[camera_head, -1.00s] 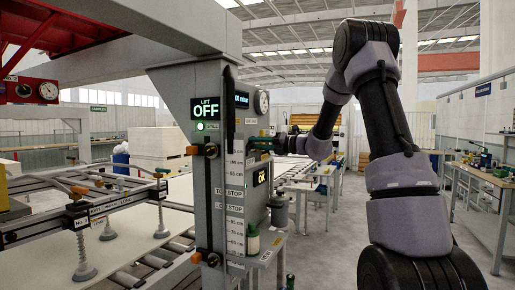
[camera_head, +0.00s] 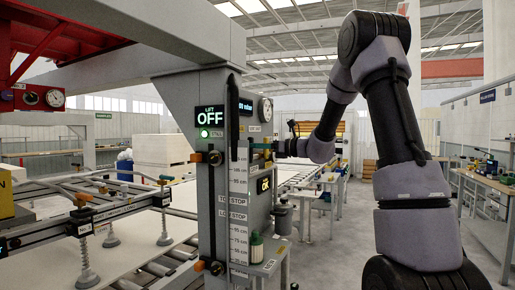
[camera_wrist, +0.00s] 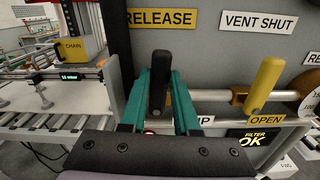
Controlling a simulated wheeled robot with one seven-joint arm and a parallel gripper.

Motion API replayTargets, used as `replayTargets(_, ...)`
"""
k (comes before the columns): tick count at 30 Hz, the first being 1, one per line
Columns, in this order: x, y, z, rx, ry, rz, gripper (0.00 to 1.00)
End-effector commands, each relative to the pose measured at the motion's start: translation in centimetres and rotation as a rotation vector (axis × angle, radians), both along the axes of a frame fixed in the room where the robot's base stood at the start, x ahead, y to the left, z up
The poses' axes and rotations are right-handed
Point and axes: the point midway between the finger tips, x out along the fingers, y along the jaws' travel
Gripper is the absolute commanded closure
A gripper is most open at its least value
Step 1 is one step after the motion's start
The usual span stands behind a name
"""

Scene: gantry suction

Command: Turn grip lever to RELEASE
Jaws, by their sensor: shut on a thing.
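The grip lever (camera_wrist: 158,85) has a black handle that stands roughly upright between my fingers in the wrist view. The yellow RELEASE label (camera_wrist: 160,18) is just above its top. A white label below right of it is partly hidden, with only its last letters showing. My gripper (camera_wrist: 162,76) has teal fingers, one on each side of the black handle, shut on it. In the head view my gripper (camera_head: 264,147) is at the side of the grey control column (camera_head: 217,175), small and partly hidden there.
A yellow lever (camera_wrist: 262,80) stands to the right above a yellow OPEN label (camera_wrist: 266,120). The VENT SHUT label (camera_wrist: 258,21) is above it.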

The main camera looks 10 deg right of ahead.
Motion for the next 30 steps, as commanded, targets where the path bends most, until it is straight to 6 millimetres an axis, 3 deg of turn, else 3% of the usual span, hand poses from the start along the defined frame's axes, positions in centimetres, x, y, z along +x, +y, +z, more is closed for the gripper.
replayTargets(23,-0.48,0.27,-0.19,-0.061,-0.078,0.0,1.0)
replayTargets(24,-0.48,0.27,-0.19,-0.061,-0.078,0.0,0.59)
replayTargets(25,-0.48,0.27,-0.19,-0.061,-0.078,0.0,0.47)
replayTargets(26,-0.47,0.28,-0.17,-0.061,-0.078,0.0,0.4)
replayTargets(30,-0.45,0.29,-0.1,-0.059,-0.078,0.0,0.4)
